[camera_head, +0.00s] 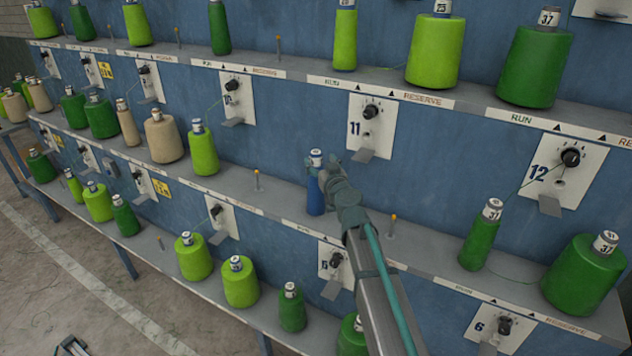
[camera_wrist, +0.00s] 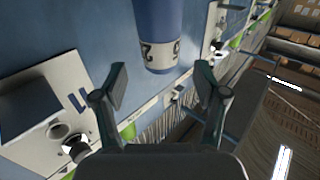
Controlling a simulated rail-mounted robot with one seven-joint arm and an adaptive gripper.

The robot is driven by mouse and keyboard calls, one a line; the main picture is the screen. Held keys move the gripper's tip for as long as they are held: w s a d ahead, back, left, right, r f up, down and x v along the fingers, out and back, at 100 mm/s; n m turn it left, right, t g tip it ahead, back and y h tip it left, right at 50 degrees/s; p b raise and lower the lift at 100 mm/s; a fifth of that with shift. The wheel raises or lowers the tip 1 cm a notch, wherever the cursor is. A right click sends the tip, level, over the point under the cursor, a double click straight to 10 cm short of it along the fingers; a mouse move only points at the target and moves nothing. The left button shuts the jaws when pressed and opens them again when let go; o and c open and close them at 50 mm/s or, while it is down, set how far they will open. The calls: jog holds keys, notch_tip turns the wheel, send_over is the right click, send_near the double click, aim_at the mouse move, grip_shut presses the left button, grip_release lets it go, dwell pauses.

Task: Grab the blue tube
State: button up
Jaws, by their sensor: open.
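The blue tube (camera_head: 315,193) stands upright on the middle shelf of the blue rack, with a white top carrying a dark label. In the wrist view the blue tube (camera_wrist: 158,22) comes in from the top edge, with its white numbered end facing down in the picture. My gripper (camera_head: 328,170) is at the right side of the tube's upper part in the head view and hides some of it. In the wrist view my gripper (camera_wrist: 162,88) has its two fingers spread, with nothing between them. The tube's end lies beyond the fingertips, roughly centred between them.
Green spools, such as a light green one (camera_head: 203,152) and a dark green one (camera_head: 480,238), stand along the shelves. A white panel with a knob, marked 11 (camera_head: 371,126), is on the wall behind. A thin peg (camera_head: 391,227) stands right of the tube. Shelf space beside the tube is clear.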

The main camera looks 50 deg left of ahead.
aim_at(318, 158)
jog(key=p+x, duration=0.1)
jog(key=x, duration=0.3)
jog(key=shift+a+p, duration=0.25)
jog(key=shift+p, duration=0.05)
jog(key=shift+f, duration=0.1)
grip_shut()
